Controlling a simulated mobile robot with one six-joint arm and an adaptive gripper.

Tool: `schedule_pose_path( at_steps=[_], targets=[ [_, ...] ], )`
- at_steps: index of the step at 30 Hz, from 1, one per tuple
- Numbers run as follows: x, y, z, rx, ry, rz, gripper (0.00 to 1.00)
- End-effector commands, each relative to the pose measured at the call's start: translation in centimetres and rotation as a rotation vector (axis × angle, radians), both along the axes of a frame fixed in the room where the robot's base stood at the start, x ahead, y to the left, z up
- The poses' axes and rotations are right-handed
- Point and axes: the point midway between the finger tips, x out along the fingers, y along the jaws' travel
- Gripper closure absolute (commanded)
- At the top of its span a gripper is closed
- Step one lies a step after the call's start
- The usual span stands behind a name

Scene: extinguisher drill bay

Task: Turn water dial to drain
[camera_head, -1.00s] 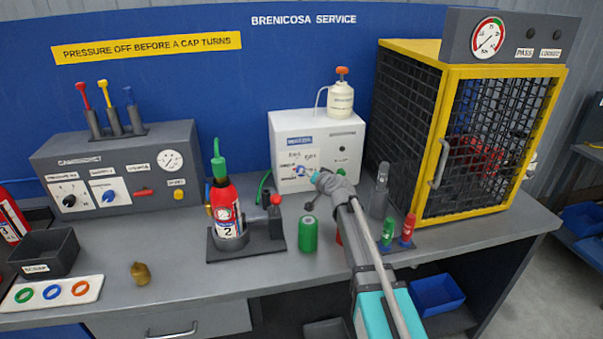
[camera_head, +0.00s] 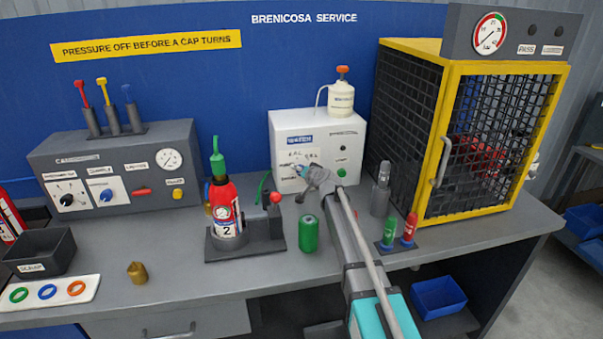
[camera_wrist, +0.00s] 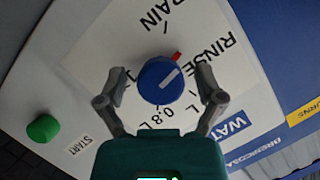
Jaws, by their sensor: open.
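My gripper (camera_wrist: 161,76) is open, with one finger on each side of the dial and gaps visible. In the head view my gripper (camera_head: 304,174) is at the front of the white water unit (camera_head: 330,125) and largely hides the dial.
A green start button (camera_wrist: 43,128) is beside the dial panel. A green cylinder (camera_head: 309,233) and a red extinguisher (camera_head: 226,212) stand left of my arm. A grey bottle (camera_head: 381,190) and the yellow cage (camera_head: 434,130) are to the right.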

Motion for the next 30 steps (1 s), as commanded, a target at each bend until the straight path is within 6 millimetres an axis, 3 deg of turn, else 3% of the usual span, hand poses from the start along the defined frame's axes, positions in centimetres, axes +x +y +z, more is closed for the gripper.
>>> schedule_pose_path(
  at_steps=[5, 18, 30],
  targets=[
    [-0.03, 0.01, 0.01, 0.000, 0.000, 0.000, 0.15],
    [-0.02, 0.00, 0.01, 0.000, 0.000, 0.000, 0.95],
    [-0.02, 0.03, 0.07, -0.054, -0.016, 0.000, 0.95]
  ],
)
